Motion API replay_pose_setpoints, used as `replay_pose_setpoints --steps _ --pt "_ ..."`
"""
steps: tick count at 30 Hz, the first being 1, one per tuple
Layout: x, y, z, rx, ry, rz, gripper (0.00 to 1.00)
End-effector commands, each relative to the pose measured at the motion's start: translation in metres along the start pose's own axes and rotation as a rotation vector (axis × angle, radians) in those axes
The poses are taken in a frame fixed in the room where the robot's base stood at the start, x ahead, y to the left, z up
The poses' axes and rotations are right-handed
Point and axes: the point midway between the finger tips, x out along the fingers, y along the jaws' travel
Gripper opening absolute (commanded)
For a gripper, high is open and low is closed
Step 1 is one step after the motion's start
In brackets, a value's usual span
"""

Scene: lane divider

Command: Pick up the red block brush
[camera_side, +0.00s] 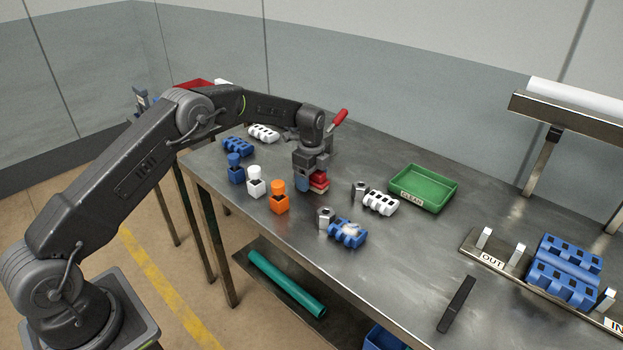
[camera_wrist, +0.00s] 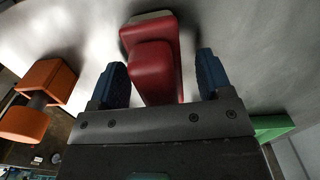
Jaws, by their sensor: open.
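The red block brush (camera_side: 319,181) stands on the steel table, partly hidden behind my gripper in the side view. In the wrist view the red brush (camera_wrist: 153,62) has its raised grip between my two fingers, with a pale edge at its far end. My gripper (camera_wrist: 160,82) is open, with one blue-padded finger on each side of the brush. A gap shows on both sides, wider on the right. In the side view my gripper (camera_side: 308,183) is low over the table at the brush.
Blue, white and orange (camera_side: 279,197) knobbed blocks stand left of the brush. White (camera_side: 380,202) and blue (camera_side: 347,234) slotted parts lie to the right, near a green tray (camera_side: 448,195). A black bar (camera_side: 456,304) lies near the front edge. A red-handled tool (camera_side: 338,118) shows behind my wrist.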

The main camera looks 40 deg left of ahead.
Motion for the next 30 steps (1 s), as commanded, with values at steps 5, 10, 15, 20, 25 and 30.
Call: replay_pose_setpoints --steps 5,10,15,20,25,30 --pt "-0.0002 0.0001 0.0 0.0 0.0 0.0 0.6" --pt "-0.0004 0.0001 0.0 0.0 0.0 0.001 0.44" --pt "-0.0005 0.0 0.0 0.0 0.0 0.001 0.27" --pt "-0.0007 -0.0001 0.0 0.0 0.0 0.0 0.18" --pt "-0.0012 -0.0001 0.0 0.0 0.0 0.0 0.18" --pt "-0.0093 -0.0003 0.0 0.0 0.0 -0.001 0.18"
